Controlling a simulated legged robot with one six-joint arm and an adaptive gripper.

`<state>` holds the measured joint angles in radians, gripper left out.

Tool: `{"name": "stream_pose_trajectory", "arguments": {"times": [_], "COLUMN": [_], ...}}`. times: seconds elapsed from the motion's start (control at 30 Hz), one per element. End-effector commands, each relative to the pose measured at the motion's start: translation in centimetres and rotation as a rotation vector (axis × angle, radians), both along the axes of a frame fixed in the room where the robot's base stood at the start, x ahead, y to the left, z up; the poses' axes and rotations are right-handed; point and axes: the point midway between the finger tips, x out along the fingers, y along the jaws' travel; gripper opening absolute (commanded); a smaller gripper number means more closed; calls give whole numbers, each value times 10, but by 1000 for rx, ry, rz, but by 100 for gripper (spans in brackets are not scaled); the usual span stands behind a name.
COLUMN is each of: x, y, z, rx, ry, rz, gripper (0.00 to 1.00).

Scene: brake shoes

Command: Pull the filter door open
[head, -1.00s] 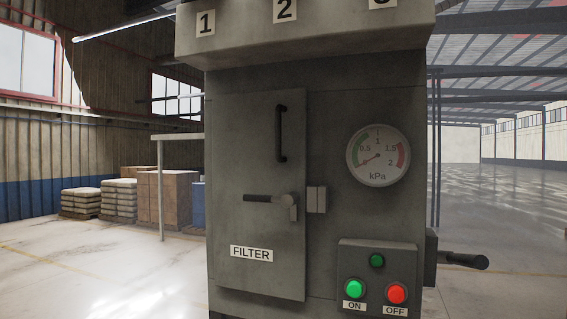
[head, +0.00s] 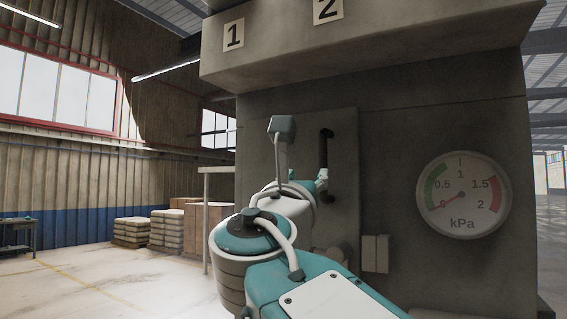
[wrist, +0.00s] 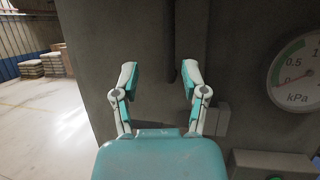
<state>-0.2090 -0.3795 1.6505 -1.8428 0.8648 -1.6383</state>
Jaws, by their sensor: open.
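The grey filter door (head: 344,205) on the machine front looks flush with its frame. Its black vertical bar handle (head: 325,148) is partly covered by my arm in the head view. My gripper (wrist: 160,78) is open and empty in the wrist view, its two fingers spread in front of the door. The dark handle (wrist: 173,42) shows between the fingers, nearer the right one; I cannot tell if they touch it. In the head view, my gripper (head: 321,180) is small and partly hidden at the handle's lower part. The latch lever and FILTER label are hidden behind my arm.
A small latch block (head: 375,253) sits right of the door edge, with a pressure gauge (head: 463,194) further right. A numbered overhang (head: 370,45) juts out above. A post (head: 206,225) and stacked sacks (head: 132,230) stand left; the floor there is open.

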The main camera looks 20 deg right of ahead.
Motion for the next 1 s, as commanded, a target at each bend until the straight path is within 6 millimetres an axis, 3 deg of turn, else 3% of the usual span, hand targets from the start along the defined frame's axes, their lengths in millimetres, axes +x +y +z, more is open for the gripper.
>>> {"name": "stream_pose_trajectory", "arguments": {"times": [0.2, 0.33, 0.5, 0.83, 0.87, 0.97, 1.0], "x": [27, 42, 56, 59, 59, 59, 59], "y": [-37, -52, -56, -59, -59, -61, -62], "z": [13, 22, 30, 32, 32, 32, 31], "rx": [10, 11, 7, 8, 8, 10, 9], "ry": [1, -1, 0, 0, 0, 0, 0], "rz": [-9, -8, -4, -2, -2, -2, -1], "gripper": [57, 57, 57, 57, 52, 8, 0]}}
